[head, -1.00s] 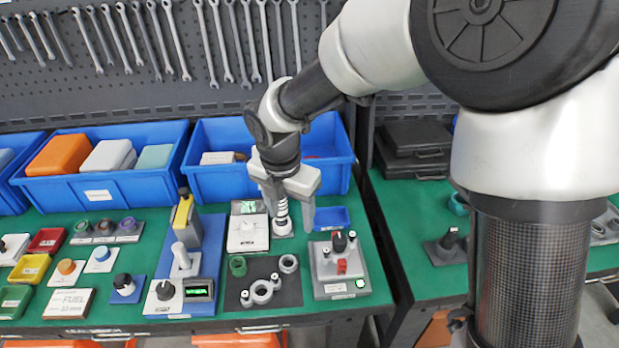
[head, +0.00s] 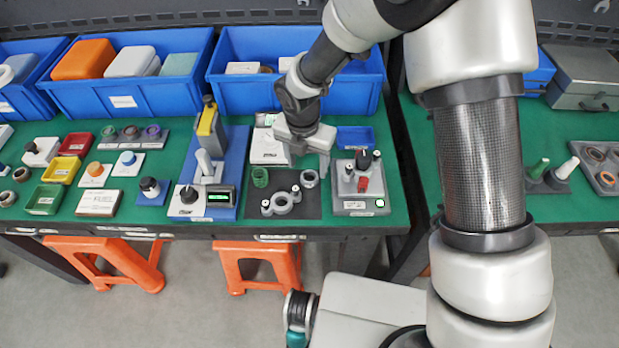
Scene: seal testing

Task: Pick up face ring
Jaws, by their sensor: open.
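A small grey ring (head: 310,180) stands at the back right of a dark mat (head: 256,210); it looks like the face ring, though I cannot be sure. A green ring (head: 260,177) stands at the mat's back left. A grey ring-shaped part (head: 281,204) with two small knobbed ends lies in front. My gripper (head: 309,164) is open and points down above and just behind the small grey ring, with its fingers spread left and right. I cannot tell its exact height. The gripper hides the area behind the ring.
A grey control box (head: 347,203) with knobs stands close right of the mat. A blue-based press (head: 228,166) stands left, and a white box (head: 268,150) behind. A small blue tray (head: 355,138) and large blue bins (head: 232,95) are at the back.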

